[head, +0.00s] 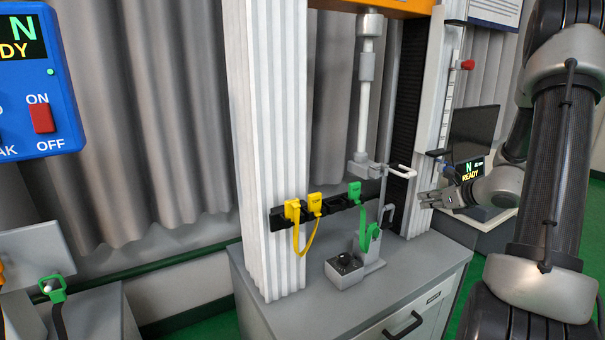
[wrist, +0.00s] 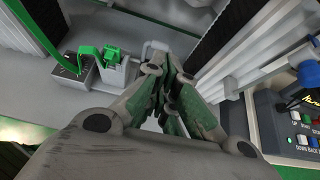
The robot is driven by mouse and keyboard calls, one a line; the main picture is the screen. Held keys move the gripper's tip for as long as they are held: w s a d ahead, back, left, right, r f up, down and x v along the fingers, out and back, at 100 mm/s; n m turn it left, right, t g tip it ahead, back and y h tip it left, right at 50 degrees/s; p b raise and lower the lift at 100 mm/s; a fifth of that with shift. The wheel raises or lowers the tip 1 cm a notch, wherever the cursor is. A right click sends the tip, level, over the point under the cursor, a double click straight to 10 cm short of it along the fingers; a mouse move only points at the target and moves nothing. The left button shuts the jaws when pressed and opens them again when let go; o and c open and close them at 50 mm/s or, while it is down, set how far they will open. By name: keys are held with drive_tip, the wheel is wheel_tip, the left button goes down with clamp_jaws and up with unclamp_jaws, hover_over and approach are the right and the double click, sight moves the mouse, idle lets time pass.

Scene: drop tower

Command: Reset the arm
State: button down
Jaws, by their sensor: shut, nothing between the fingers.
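My gripper (head: 430,200) is at the right of the tower in the head view, pointing left toward it, with its fingers together and nothing held. In the wrist view my gripper (wrist: 172,82) fills the middle, its fingers closed. My arm runs down the right side of the head view. A white handle-like bracket (head: 399,171) on the tower is just left of and above the fingertips in the head view. I cannot tell how far apart they are in depth.
The drop tower column (head: 268,150) stands on a grey cabinet (head: 400,285). A rail (head: 335,205) carries yellow connectors (head: 292,211) and a green connector (head: 355,191). A monitor (head: 474,135) stands behind my gripper. A control panel (wrist: 300,125) with buttons is at the right in the wrist view.

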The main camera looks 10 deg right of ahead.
drive_tip(key=s+a+n+g+y, duration=0.1)
drive_tip(key=s+a+n+g, duration=0.3)
drive_tip(key=s+n, duration=0.45)
drive_tip(key=s+a+n+g+y, duration=0.1)
drive_tip(key=s+a+n+g, duration=0.25)
drive_tip(key=s+n, duration=0.45)
drive_tip(key=s+a+r+n+h, duration=0.3)
drive_tip(key=s+r+n, duration=0.4)
drive_tip(key=r, duration=0.1)
drive_tip(key=s+a+r+n+h, duration=0.3)
drive_tip(key=s+a+r+n, duration=0.1)
drive_tip(key=s+r+n, duration=0.4)
drive_tip(key=shift+a+r+t, duration=0.2)
drive_tip(key=shift+a+t, duration=0.05)
drive_tip(key=shift+t, duration=0.2)
